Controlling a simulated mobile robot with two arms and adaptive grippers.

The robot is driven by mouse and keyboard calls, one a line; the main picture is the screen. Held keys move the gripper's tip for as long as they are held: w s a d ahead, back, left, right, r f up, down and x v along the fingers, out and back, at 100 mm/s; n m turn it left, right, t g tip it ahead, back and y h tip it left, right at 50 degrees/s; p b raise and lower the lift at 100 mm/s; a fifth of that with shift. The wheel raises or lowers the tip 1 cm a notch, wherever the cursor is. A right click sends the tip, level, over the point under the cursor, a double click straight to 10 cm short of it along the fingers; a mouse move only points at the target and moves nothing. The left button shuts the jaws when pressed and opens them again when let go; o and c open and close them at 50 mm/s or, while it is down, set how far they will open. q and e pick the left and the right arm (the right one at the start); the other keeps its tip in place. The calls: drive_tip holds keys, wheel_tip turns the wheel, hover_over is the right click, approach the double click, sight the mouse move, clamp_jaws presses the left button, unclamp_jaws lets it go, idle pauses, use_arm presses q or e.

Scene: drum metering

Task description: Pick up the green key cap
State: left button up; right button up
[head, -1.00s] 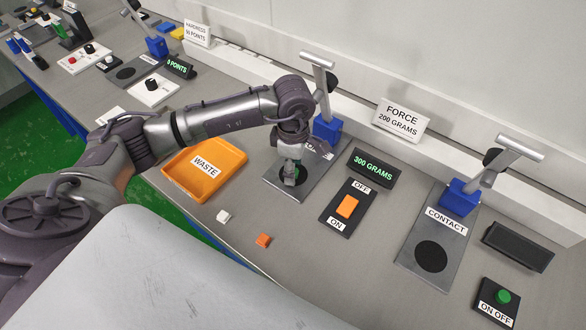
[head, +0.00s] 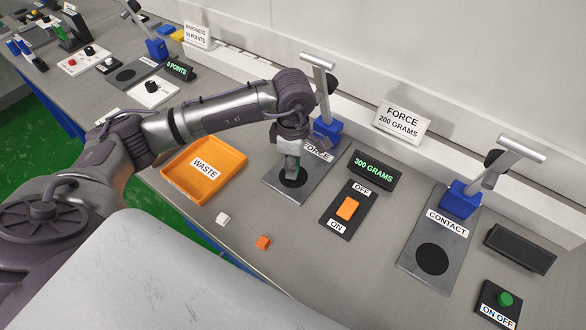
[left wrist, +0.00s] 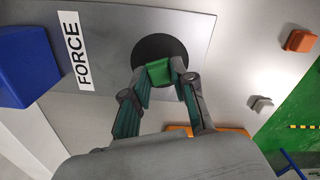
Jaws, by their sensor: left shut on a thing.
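The green key cap (left wrist: 159,73) shows between the fingertips of my left gripper (left wrist: 165,82) in the left wrist view. The gripper is shut on it, over the black disc (left wrist: 150,50) of the FORCE plate. In the head view my left gripper (head: 292,168) points down above the same black disc (head: 292,178), and the cap is mostly hidden by the fingers there. I cannot tell whether the cap still touches the disc. My right gripper is not in view.
An orange WASTE tray (head: 228,190) lies left of the plate. A white cap (head: 223,219) and an orange cap (head: 263,242) lie on the table in front. A display (head: 375,170) reads 300 GRAMS. An ON/OFF switch (head: 347,208) and the CONTACT plate (head: 462,225) stand to the right.

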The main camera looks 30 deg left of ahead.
use_arm(q)
drive_tip(key=r, duration=0.1)
drive_tip(key=r+b, duration=0.1)
drive_tip(key=shift+s+d+r, duration=0.2)
drive_tip(key=shift+d+r, duration=0.1)
drive_tip(key=shift+r, duration=0.1)
drive_tip(key=s+d+r+b, duration=0.1)
drive_tip(key=s+d+r, duration=0.5)
drive_tip(key=s+d, duration=0.1)
drive_tip(key=shift+s+d+r+b, duration=0.35)
drive_tip(key=shift+d+b, duration=0.05)
